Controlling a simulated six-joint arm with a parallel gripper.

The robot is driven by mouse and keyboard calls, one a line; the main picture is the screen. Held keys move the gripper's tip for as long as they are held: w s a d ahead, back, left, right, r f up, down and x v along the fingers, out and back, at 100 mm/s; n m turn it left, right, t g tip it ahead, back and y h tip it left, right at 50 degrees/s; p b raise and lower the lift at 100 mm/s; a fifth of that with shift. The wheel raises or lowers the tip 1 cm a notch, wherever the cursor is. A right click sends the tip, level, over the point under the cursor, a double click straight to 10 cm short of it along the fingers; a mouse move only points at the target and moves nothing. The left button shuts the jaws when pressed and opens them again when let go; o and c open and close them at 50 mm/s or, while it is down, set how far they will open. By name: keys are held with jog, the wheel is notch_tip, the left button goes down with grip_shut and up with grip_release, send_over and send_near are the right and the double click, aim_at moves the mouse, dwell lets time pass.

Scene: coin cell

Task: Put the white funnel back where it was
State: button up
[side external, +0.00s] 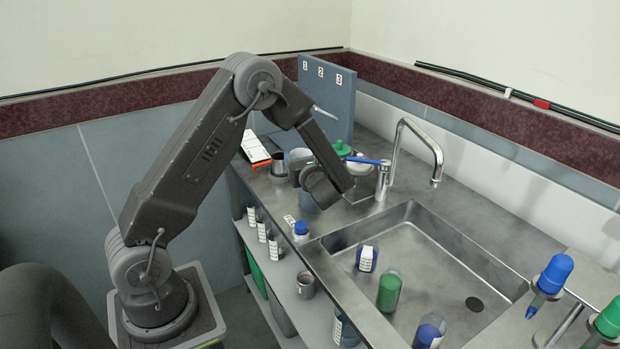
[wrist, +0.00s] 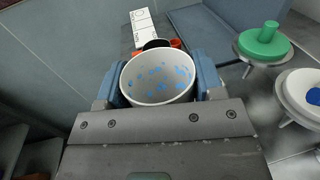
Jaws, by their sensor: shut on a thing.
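In the wrist view my gripper (wrist: 158,82) is shut on a round, white-rimmed, cup-like vessel (wrist: 155,94), with blue spots on its pale inner wall. Its lower part is hidden, so I cannot tell whether it is a funnel. In the side view my gripper (side external: 310,183) is low over the counter, left of the tap, and largely hides what it holds.
A blue-grey panel (side external: 328,92) marked 1, 2, 3 stands behind. The tap (side external: 402,135) and steel sink (side external: 440,265) are to the right; several bottles stand in the sink. A small blue-capped bottle (side external: 301,230) and an orange-and-white box (side external: 255,148) are on the counter.

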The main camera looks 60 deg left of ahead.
jog(key=shift+w+d+f, duration=0.7)
jog(key=shift+w+f, duration=0.15)
jog(key=shift+w, duration=0.15)
jog(key=shift+f, duration=1.9)
jog(key=shift+f, duration=0.1)
jog(key=o, duration=1)
